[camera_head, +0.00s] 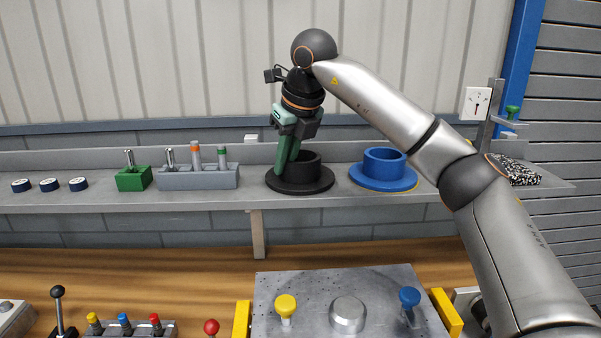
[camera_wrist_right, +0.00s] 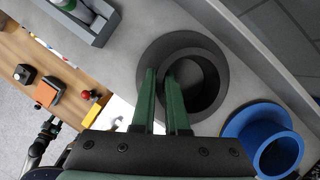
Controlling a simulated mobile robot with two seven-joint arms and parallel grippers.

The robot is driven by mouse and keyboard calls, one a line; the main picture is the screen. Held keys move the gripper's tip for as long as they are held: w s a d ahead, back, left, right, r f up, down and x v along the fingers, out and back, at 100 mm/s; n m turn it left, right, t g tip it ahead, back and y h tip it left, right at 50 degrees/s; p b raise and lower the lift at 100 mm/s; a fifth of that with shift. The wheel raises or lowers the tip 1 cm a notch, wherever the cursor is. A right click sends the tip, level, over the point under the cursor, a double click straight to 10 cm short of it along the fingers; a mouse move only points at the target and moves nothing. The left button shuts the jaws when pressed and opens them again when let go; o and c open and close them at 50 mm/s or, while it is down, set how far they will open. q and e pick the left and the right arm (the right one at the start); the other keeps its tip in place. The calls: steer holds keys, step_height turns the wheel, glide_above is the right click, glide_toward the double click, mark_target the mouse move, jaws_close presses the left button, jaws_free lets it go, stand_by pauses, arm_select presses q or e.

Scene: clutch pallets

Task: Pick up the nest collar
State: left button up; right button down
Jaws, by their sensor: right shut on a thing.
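A black flanged collar (camera_head: 315,180) stands upright on the grey shelf, left of a similar blue flanged collar (camera_head: 383,170). The labels do not show which one is called the nest collar. My right gripper (camera_head: 286,168) points down at the left side of the black collar. In the right wrist view, its green fingers (camera_wrist_right: 161,80) straddle the wall of the black collar (camera_wrist_right: 205,52), one inside the ring and one outside, shut on it. The blue collar (camera_wrist_right: 277,150) stands apart in that view. The black collar appears to rest on the shelf. My left gripper is not in view.
The grey shelf (camera_head: 225,199) also holds a green block (camera_head: 133,179), a grey holder (camera_head: 200,178) with several pegs and dark rings (camera_head: 49,185) at left. Below, a metal plate (camera_head: 345,275) with knobs lies on the wooden bench. The wall is close behind the shelf.

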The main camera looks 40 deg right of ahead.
steer(key=shift+r, duration=0.45)
step_height(320, 180, up, 2)
steer(key=shift+r, duration=0.2)
steer(key=s+a+r, duration=0.3)
steer(key=s+r, duration=0.6)
steer(key=s, duration=0.4)
steer(key=shift+s+a+r+p, duration=0.2)
steer(key=shift+s+r+p, duration=0.1)
steer(key=shift+r+p, duration=0.1)
steer(key=shift+f, duration=0.15)
